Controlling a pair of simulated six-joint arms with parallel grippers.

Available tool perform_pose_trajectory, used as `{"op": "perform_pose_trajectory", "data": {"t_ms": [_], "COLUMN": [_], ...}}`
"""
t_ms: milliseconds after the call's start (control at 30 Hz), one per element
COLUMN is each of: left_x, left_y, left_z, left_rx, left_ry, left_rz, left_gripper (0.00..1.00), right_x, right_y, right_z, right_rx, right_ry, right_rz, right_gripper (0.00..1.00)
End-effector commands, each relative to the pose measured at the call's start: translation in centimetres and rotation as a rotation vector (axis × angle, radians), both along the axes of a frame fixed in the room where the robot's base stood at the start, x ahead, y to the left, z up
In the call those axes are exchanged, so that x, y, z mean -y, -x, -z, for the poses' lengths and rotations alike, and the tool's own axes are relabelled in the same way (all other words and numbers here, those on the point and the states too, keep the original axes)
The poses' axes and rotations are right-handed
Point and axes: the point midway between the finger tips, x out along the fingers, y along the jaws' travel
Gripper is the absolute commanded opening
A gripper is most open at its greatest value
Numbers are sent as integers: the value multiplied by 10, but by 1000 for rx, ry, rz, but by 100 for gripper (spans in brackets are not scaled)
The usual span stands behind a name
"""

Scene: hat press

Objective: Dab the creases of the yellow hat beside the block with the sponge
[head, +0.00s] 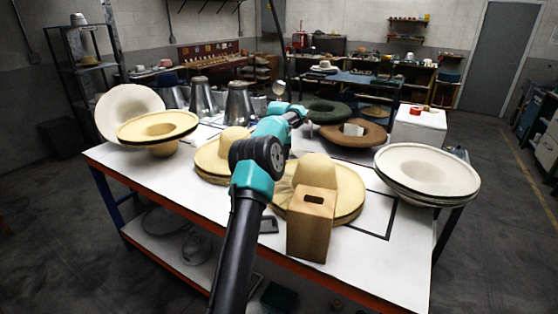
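A straw-yellow hat (345,186) with a raised crown lies brim-down on the table, directly behind a tan block (311,226) with a dark slot. Its left brim looks creased; the block hides part of its front. Another yellow hat (211,158) lies to the left, partly behind my arm. A small white block-shaped thing (353,129) shows at the brown hat; I cannot tell whether it is the sponge. One arm, apparently my left, reaches from the bottom across the table's middle. Its gripper (297,108) is near the far side, with fingers too hidden to read. My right gripper is not in view.
The white table (160,185) has upturned pale hats at left (157,125) and a white hat stack (427,172) at right. A brown hat (375,136), green hat (325,108) and metal cones (239,101) stand at the back.

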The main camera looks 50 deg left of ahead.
Motion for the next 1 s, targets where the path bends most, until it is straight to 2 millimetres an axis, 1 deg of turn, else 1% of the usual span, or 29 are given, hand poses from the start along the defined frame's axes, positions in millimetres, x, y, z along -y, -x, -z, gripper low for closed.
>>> {"op": "perform_pose_trajectory", "data": {"t_ms": [533,667,1000], "left_x": [0,0,0], "left_y": [0,1,0], "left_z": [-38,-41,-41], "left_rx": [1,-1,0], "left_ry": [-1,1,0], "left_rz": [0,0,0], "left_gripper": [38,38,38], "right_x": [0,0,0], "right_y": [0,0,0], "right_z": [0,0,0], "right_rx": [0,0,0], "right_ry": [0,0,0], "right_rz": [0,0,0], "right_gripper": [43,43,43]}}
